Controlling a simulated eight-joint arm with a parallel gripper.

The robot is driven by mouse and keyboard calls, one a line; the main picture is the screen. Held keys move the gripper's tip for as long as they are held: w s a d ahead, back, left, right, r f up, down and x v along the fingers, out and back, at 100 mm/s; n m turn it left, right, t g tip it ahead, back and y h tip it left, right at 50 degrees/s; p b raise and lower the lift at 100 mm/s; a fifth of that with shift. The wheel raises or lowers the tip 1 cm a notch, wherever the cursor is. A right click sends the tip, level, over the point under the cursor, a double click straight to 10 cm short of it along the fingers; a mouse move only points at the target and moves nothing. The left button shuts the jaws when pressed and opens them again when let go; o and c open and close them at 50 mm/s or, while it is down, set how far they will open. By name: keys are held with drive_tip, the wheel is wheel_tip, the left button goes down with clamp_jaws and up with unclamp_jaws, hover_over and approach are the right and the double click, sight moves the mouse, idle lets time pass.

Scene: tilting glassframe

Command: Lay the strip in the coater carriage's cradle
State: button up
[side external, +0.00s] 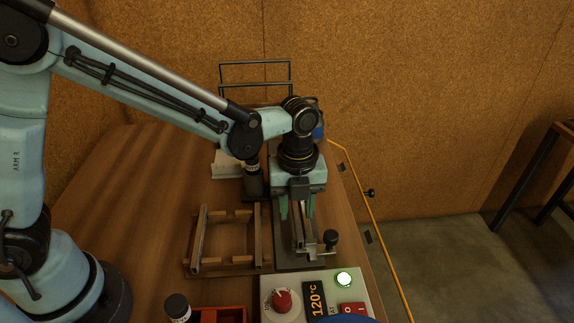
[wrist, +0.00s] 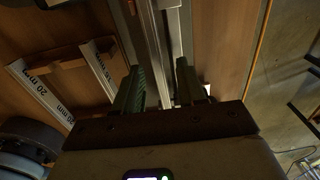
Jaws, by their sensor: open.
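My gripper (side external: 296,214) points down over the coater carriage (side external: 296,262), with its two green fingers apart. In the wrist view, the open fingers (wrist: 160,82) stand on either side of a long, narrow, pale grey metal strip (wrist: 153,42). The strip runs lengthwise between them, along the carriage's cradle (wrist: 174,25). I see no finger clearly touching it. Whether the strip is fully seated is hidden by the gripper and its shadow.
A wooden frame (side external: 229,259) with two long rails stands just left of the carriage. A black-knobbed clamp (side external: 330,240) is at the carriage's right front. A control box (side external: 357,284) with a lit green button and a jar (side external: 178,307) are in front.

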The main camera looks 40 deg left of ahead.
sight(296, 210)
wheel_tip(296, 210, up, 12)
idle(0.7)
drive_tip(key=s+a+f+n+t, duration=0.1)
drive_tip(key=s+a+n+t, duration=0.2)
drive_tip(key=a+n, duration=0.4)
drive_tip(key=s+a+n+t, duration=0.4)
drive_tip(key=a+n, duration=0.3)
drive_tip(key=n, duration=1.3)
drive_tip(key=shift+s+a+f, duration=0.4)
drive_tip(key=shift+s, duration=0.4)
drive_tip(key=shift+o, duration=0.2)
